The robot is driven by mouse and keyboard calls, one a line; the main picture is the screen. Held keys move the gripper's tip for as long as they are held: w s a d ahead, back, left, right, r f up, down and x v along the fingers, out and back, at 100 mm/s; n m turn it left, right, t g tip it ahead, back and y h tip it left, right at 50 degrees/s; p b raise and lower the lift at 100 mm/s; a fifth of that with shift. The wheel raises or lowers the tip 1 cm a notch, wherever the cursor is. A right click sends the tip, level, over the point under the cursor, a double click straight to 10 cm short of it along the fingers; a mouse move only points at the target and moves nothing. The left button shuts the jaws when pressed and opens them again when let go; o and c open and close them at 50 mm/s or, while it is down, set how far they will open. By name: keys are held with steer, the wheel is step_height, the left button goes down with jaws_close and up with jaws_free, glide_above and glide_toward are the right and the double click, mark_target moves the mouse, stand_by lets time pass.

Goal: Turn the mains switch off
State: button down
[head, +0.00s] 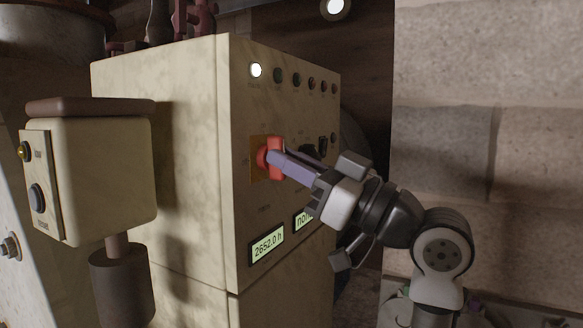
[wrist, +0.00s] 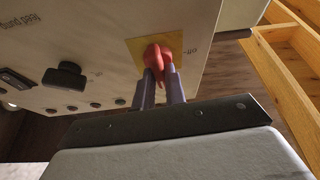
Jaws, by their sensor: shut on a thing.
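The mains switch (head: 273,144) is a red rotary handle on a yellow plate (head: 257,172), set in the front face of a cream control cabinet (head: 190,170). The red handle also shows in the wrist view (wrist: 157,62), on its yellow plate (wrist: 175,42). My gripper (head: 272,158) comes in from the right with its purple fingers at the handle. In the wrist view my gripper (wrist: 160,78) has one finger on each side of the red handle and is shut on it. The fingers hide part of the handle, and its exact setting is hard to read.
A row of indicator lamps runs along the cabinet's top, the leftmost lamp (head: 256,70) lit white. A black knob (head: 323,146) sits right of the switch; a lit display (head: 267,245) is below. A small cream box (head: 105,175) stands at left. A stone wall (head: 490,100) is at right.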

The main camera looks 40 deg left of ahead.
steer(key=shift+w+r+n+g+h+b, duration=0.1)
steer(key=shift+n+g+h+b, duration=0.55)
steer(key=shift+n, duration=2.9)
steer(key=shift+r+n+g+h, duration=0.1)
steer(key=shift+n+g+h, duration=0.65)
steer(key=shift+n+h, duration=1.95)
steer(key=shift+w+n+g+h+b, duration=0.1)
steer(key=shift+n+g+h+b, duration=0.4)
steer(key=shift+n, duration=3.95)
steer(key=shift+s+y, duration=0.1)
steer(key=shift+y, duration=0.15)
steer(key=c, duration=1.5)
jaws_free()
steer(key=shift+o, duration=0.2)
steer(key=b+v, duration=0.2)
steer(key=v, duration=1.2)
steer(key=shift+f, duration=0.2)
